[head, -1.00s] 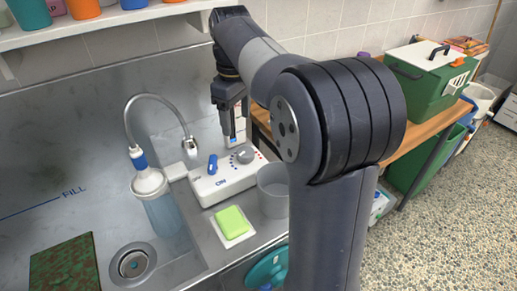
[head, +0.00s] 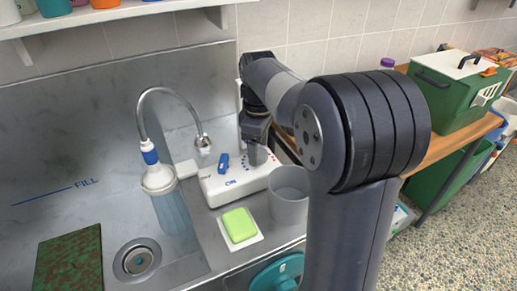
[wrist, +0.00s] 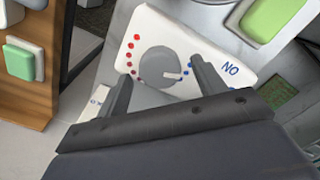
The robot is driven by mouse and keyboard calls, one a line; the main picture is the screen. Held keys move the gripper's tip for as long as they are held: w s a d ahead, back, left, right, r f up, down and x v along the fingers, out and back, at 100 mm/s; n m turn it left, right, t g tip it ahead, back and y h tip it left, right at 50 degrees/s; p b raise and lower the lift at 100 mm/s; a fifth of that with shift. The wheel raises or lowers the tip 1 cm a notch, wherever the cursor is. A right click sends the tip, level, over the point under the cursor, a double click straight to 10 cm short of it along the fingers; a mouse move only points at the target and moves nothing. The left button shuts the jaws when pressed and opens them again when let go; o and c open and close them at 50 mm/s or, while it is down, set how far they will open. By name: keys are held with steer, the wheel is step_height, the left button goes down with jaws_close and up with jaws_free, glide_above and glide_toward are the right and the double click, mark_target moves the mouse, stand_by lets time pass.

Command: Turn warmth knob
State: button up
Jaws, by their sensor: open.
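The warmth knob (wrist: 160,66) is a round grey dial with a pale pointer mark, set on a white control box (head: 213,188). Red dots lie along one side of it and blue dots along the other. In the wrist view the pointer faces the blue-dot side. My gripper (wrist: 162,82) is open, with one finger on each side of the knob; I cannot tell whether they touch it. In the head view my gripper (head: 256,157) points down over the box and hides the knob. A blue switch (head: 223,163) stands on the box beside the ON label.
A grey cup (head: 288,196) stands close to the right of the box. A green soap (head: 239,225) on a white dish lies in front. A curved faucet (head: 170,92) and a clear bottle (head: 172,207) stand to the left. A green carrier (head: 455,95) sits on the wooden bench.

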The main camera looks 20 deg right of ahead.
steer(key=shift+f, duration=0.35)
steer(key=shift+c, duration=0.5)
steer(key=c, duration=0.9)
